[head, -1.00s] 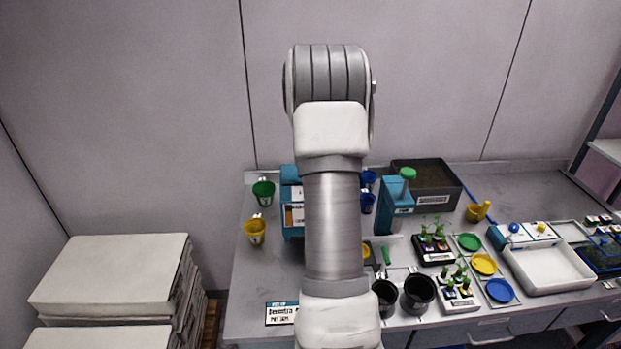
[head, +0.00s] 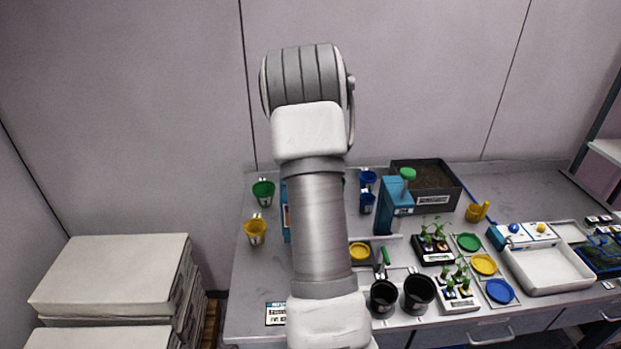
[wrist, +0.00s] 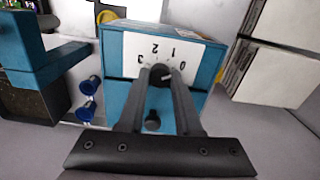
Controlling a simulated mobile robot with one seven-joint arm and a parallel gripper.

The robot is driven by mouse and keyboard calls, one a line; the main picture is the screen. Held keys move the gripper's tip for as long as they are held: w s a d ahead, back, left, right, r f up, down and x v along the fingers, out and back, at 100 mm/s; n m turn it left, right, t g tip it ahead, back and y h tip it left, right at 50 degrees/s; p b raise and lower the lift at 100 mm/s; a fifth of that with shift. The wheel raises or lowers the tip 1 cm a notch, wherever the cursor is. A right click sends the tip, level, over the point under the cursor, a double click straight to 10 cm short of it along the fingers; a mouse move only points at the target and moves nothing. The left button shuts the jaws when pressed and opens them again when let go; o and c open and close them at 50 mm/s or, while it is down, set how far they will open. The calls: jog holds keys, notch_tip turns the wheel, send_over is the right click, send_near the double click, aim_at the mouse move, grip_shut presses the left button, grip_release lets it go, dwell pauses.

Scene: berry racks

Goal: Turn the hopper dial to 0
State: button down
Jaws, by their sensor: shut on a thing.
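The teal hopper (wrist: 205,92) fills the middle of the wrist view, with a white scale plate (wrist: 160,52) marked 0, 1, 2 and 3, upside down in this view. The small black dial (wrist: 160,75) sits at the plate's lower edge, between my gripper's fingertips (wrist: 161,73). My gripper is shut on the dial. A pale mark on the dial seems to lie toward the 0 side, but the fingers cover part of it, so the exact setting is unclear. In the head view my arm hides most of the hopper (head: 286,222) and all of my gripper.
A teal dispenser (head: 384,208) with a green top stands right of the hopper. Green (head: 263,192) and yellow (head: 255,231) cups are on the left. Black pots (head: 418,294), seedling trays and a white tray (head: 550,272) occupy the front right.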

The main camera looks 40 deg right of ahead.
jog(key=shift+r+m, duration=0.1)
jog(key=shift+m, duration=0.4)
jog(key=c, duration=0.6)
grip_release()
notch_tip(320, 180, up, 17)
jog(key=shift+r, duration=0.15)
dwell(0.5)
